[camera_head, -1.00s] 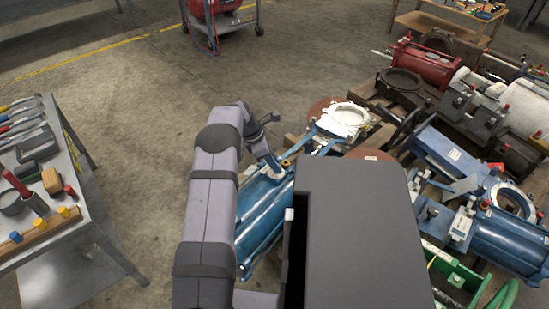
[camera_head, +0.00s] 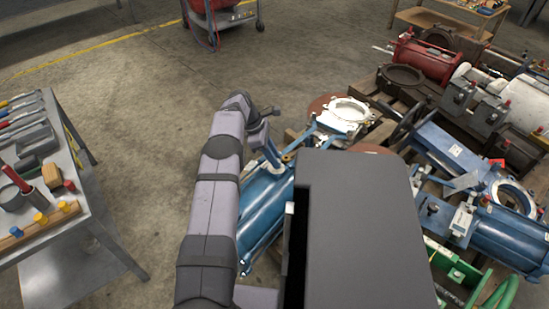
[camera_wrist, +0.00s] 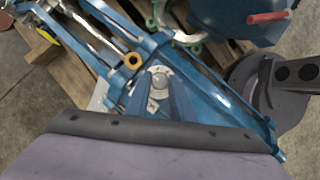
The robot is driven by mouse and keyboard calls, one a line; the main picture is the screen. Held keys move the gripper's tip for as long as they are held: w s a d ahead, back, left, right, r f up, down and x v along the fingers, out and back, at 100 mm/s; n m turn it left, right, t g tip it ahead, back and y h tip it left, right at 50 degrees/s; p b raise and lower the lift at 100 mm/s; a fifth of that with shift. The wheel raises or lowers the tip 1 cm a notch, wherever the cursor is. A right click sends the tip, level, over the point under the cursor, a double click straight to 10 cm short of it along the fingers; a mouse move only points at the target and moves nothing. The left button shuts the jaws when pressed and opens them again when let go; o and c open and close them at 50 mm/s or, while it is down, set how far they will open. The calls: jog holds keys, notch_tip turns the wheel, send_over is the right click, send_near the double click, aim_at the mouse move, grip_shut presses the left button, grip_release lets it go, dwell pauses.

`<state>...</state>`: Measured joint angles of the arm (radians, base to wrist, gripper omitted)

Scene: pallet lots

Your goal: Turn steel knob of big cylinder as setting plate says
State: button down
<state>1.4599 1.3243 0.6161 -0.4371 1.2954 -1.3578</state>
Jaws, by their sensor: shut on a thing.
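A big blue cylinder (camera_head: 262,205) with tie rods lies on the pallet beside my arm. It also fills the middle of the wrist view (camera_wrist: 215,100). A small round steel knob (camera_wrist: 160,80) sits on a pale plate on the cylinder, with dark marks around it. My gripper (camera_wrist: 160,88) is shut on the knob, one blue-grey finger on each side. In the head view my gripper (camera_head: 272,155) reaches down to the cylinder's far end; the knob cannot be made out there. I cannot read any setting plate.
A yellow-brass ring fitting (camera_wrist: 133,60) stands close to the gripper in the wrist view. Other blue, red and green cylinders crowd the pallets at right. A tool table (camera_head: 85,215) stands at left, with clear floor between it and my arm.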

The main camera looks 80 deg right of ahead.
jog(key=c, duration=1.5)
grip_release()
jog(key=shift+c, duration=0.2)
jog(key=p+v, duration=0.2)
jog(key=v, duration=0.5)
jog(key=shift+r, duration=0.2)
jog(key=shift+w, duration=0.15)
